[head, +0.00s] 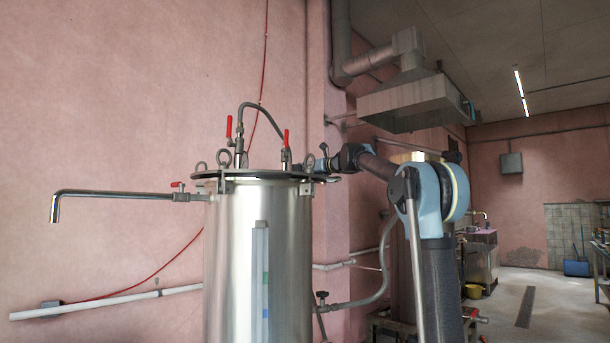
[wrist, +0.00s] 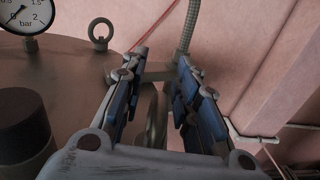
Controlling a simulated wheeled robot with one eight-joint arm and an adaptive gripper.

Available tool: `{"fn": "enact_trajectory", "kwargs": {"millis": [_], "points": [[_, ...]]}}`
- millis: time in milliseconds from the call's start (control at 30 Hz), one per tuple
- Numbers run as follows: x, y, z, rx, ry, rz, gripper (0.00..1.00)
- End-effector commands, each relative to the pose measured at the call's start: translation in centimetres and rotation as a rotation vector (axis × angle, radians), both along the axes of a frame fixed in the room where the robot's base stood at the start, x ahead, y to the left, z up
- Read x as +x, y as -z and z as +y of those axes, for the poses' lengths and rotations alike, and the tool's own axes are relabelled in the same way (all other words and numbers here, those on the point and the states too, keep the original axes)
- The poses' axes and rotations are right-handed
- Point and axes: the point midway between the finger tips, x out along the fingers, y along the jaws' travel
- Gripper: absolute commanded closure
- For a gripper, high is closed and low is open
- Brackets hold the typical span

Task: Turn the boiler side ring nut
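The steel boiler (head: 285,245) stands left of my arm, with ring nuts around its dark lid. One ring nut (head: 309,160) is at the lid's right side, beside my gripper (head: 318,166). In the wrist view my gripper (wrist: 163,58) has its two blue-grey fingers apart, over the lid's edge. A grey metal part (wrist: 158,72) shows in the gap between them, with a curved piece lower down; I cannot tell whether this is the side ring nut. No finger clearly presses on it. Another ring nut (wrist: 100,33) stands upright on the lid, left of the fingers.
A pressure gauge (wrist: 25,14) and a dark knob (wrist: 22,125) are on the lid at left in the wrist view. Red-handled valves (head: 286,140), a curved hose (head: 262,108) and a long spout (head: 115,193) rise from or reach out of the boiler. A pink wall stands behind.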

Motion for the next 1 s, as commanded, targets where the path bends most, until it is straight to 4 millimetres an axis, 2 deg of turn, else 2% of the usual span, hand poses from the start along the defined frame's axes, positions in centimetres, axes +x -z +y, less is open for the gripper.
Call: {"fn": "enact_trajectory", "kwargs": {"millis": [33,100,367,400,667,1000], "points": [[-0.01,0.00,-0.01,0.000,0.000,0.000,0.85],[-0.01,0.00,-0.02,0.000,0.000,0.000,1.00],[-0.01,0.00,-0.03,0.000,0.000,0.000,1.00],[0.01,-0.01,-0.50,0.000,0.001,0.000,1.00],[-0.05,0.00,-0.04,0.000,-0.032,0.000,1.00],[-0.54,0.02,0.41,0.001,-0.244,0.001,1.00]]}}
